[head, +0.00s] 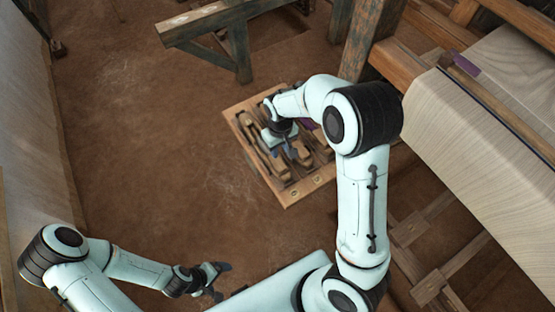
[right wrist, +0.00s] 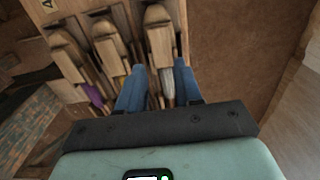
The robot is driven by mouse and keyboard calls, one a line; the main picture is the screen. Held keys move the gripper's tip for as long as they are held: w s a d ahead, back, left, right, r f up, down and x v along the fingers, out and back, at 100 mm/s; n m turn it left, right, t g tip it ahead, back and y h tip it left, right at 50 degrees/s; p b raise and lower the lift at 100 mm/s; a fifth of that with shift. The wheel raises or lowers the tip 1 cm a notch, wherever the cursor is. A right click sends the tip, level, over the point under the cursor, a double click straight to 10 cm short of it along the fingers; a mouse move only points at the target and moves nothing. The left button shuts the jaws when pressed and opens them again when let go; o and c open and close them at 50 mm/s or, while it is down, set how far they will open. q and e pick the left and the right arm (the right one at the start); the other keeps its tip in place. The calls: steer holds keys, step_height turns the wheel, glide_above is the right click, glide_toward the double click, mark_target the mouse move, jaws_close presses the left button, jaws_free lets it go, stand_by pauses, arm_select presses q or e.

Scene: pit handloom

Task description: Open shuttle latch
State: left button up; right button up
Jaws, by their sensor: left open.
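A wooden tray (head: 304,189) on the earth floor holds several wooden boat-shaped shuttles (head: 256,147) side by side. My right gripper (head: 288,153) is over the tray, pointing down. In the right wrist view, its two blue fingers (right wrist: 160,80) are spread apart. The rightmost shuttle (right wrist: 160,40) with pale yarn runs between and under them; contact cannot be told. A middle shuttle (right wrist: 106,42) and a left shuttle (right wrist: 67,45), with purple yarn by it, lie beside it. No latch can be made out clearly. My left gripper (head: 217,282) is open and empty at lower left, far from the tray.
The loom's cloth beam (head: 480,115) and timber frame stand at right. A wooden post (head: 370,40) rises just behind the tray. A wooden bench (head: 215,20) is at the back. A pale wall (head: 30,130) runs along the left. The floor (head: 145,130) left of the tray is clear.

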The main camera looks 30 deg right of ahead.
mark_target(280, 166)
step_height(280, 166, down, 10)
steer(key=shift+f, duration=0.25)
jaws_close()
